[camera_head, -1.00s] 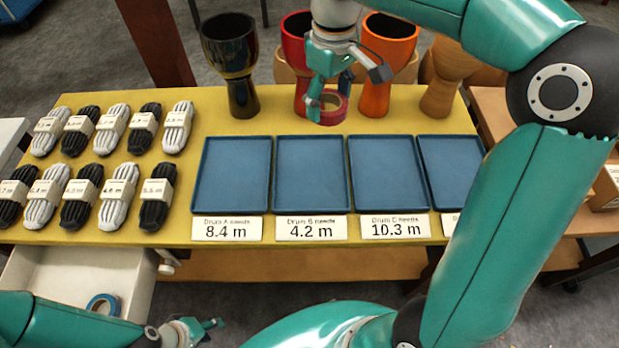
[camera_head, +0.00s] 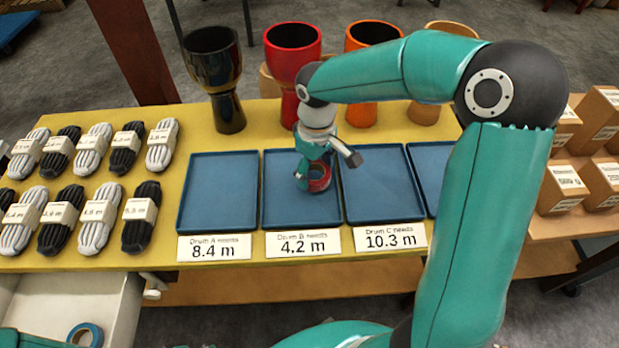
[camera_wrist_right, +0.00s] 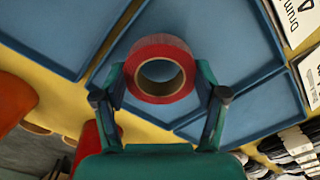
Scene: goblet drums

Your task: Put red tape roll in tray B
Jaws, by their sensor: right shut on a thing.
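The red tape roll (camera_head: 320,181) is held by my right gripper (camera_head: 315,177) over the right part of tray B (camera_head: 283,207), the blue tray behind the "Drum B needs 4.2 m" label. In the right wrist view the roll (camera_wrist_right: 160,46) sits between the two fingers of the gripper (camera_wrist_right: 160,85), with blue tray surface behind it. The fingers are shut on the roll. I cannot tell whether the roll touches the tray floor. My left gripper is out of view below the bottom edge.
Tray A (camera_head: 219,190) lies left of tray B and tray C (camera_head: 380,190) lies right. Goblet drums, black (camera_head: 228,110), red (camera_head: 292,45) and orange (camera_head: 372,38), stand behind. Rope bundles (camera_head: 92,150) fill the left. A blue tape roll (camera_head: 85,336) lies in an open drawer (camera_head: 55,300).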

